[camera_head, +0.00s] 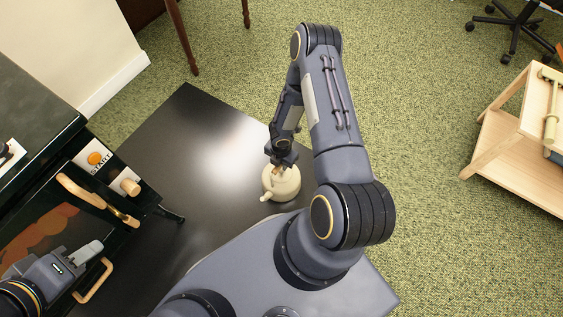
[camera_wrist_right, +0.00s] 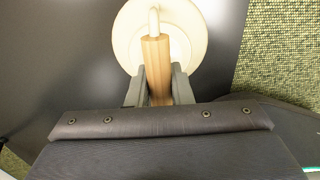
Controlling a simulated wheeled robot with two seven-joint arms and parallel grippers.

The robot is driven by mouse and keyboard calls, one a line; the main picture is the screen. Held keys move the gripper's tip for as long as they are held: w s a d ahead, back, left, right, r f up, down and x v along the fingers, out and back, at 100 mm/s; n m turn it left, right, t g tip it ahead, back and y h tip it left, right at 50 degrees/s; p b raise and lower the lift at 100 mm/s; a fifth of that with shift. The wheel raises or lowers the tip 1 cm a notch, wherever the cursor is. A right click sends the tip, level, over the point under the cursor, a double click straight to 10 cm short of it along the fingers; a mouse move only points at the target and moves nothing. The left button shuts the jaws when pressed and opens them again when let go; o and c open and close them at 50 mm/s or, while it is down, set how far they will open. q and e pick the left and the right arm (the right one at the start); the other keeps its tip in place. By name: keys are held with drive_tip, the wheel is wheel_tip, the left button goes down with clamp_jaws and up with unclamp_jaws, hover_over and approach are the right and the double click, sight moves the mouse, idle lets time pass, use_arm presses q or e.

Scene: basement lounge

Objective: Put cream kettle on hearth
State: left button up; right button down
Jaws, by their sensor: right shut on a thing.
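The cream kettle (camera_head: 283,185) is on or just above the dark hearth slab (camera_head: 190,140), close to its right edge; I cannot tell whether its base touches. My right gripper (camera_head: 281,165) reaches down to the kettle from above. In the right wrist view, the right gripper (camera_wrist_right: 158,88) is shut on the kettle's wooden handle (camera_wrist_right: 156,60), with the cream body (camera_wrist_right: 190,45) beyond it. The kettle looks upright, its spout pointing lower left in the head view. My left gripper (camera_head: 92,250) is at the lower left, by the stove front, its finger gap unclear.
A black stove (camera_head: 30,95) with a START button, wooden knob (camera_head: 130,187) and handles stands at left. A light wooden table (camera_head: 515,140) is at right, an office chair (camera_head: 515,25) behind it. Dark wooden legs (camera_head: 182,38) stand at the top. Green carpet lies between.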

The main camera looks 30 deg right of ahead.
drive_tip(key=shift+f, duration=0.15)
drive_tip(key=c, duration=1.3)
unclamp_jaws()
